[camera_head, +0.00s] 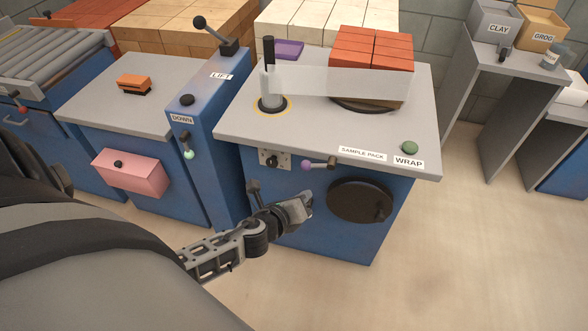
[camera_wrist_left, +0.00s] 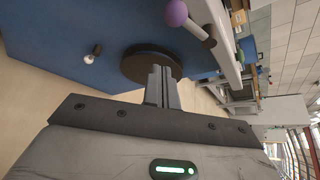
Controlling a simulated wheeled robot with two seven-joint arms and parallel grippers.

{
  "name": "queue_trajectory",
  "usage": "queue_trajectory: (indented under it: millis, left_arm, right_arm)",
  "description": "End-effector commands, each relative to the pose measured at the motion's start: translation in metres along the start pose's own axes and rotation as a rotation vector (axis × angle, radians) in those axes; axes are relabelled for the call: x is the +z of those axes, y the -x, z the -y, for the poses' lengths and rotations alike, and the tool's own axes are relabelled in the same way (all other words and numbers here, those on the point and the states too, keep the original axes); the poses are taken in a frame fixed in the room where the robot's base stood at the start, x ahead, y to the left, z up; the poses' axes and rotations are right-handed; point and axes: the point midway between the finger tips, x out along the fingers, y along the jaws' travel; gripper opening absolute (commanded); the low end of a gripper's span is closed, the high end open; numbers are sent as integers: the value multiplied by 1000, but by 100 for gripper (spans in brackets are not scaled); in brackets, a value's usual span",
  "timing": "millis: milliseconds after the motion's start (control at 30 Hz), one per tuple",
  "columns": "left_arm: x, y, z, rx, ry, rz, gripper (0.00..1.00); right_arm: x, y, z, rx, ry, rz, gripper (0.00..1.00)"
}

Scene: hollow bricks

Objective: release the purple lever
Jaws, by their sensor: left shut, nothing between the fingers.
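The purple lever (camera_head: 308,165) is on the front of the blue wrapping machine, just under the edge of its grey top. Its purple knob points left in the head view. In the left wrist view the purple knob (camera_wrist_left: 176,13) is at the top, apart from my fingers. My left gripper (camera_head: 307,203) is below the lever in the head view, in front of the blue panel and left of the black handwheel (camera_head: 352,202). Its fingers (camera_wrist_left: 162,88) are shut and empty, with the handwheel (camera_wrist_left: 145,60) behind them. My right gripper is in neither view.
Red bricks (camera_head: 372,52) sit on the machine's turntable, with clear film stretched from a post. A green button (camera_head: 410,148) is by the WRAP label. The blue LIFT column (camera_head: 215,120) and a pink drawer (camera_head: 130,173) stand left. The floor at right is clear.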

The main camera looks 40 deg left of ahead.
Motion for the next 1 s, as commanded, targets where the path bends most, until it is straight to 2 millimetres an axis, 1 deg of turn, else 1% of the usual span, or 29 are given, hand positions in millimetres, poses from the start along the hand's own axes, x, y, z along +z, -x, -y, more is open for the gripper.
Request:
queue_trajectory:
  millis: [33, 100, 200, 300, 433, 900, 967, 1000]
  left_arm:
    - [0, 12, 1, 1, -1, -2, 0]
    - [0, 24, 2, 1, 0, -1, 0]
    - [0, 36, 3, 1, 0, 0, 0]
    - [0, 43, 4, 0, 0, 0, 0]
    - [0, 46, 4, 0, 1, 1, 0]
    - [0, 46, 4, 0, 2, 0, 0]
    - [-2, 47, 5, 3, 38, -4, 0]
    - [-6, 50, 6, 9, 105, -11, 0]
  right_arm:
    - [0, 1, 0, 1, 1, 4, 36]
    - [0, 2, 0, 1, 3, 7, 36]
    - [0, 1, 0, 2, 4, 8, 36]
    - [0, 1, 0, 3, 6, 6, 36]
    - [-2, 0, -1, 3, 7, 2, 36]
    - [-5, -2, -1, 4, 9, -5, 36]
    - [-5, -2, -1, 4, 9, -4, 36]
    - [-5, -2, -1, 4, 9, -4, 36]
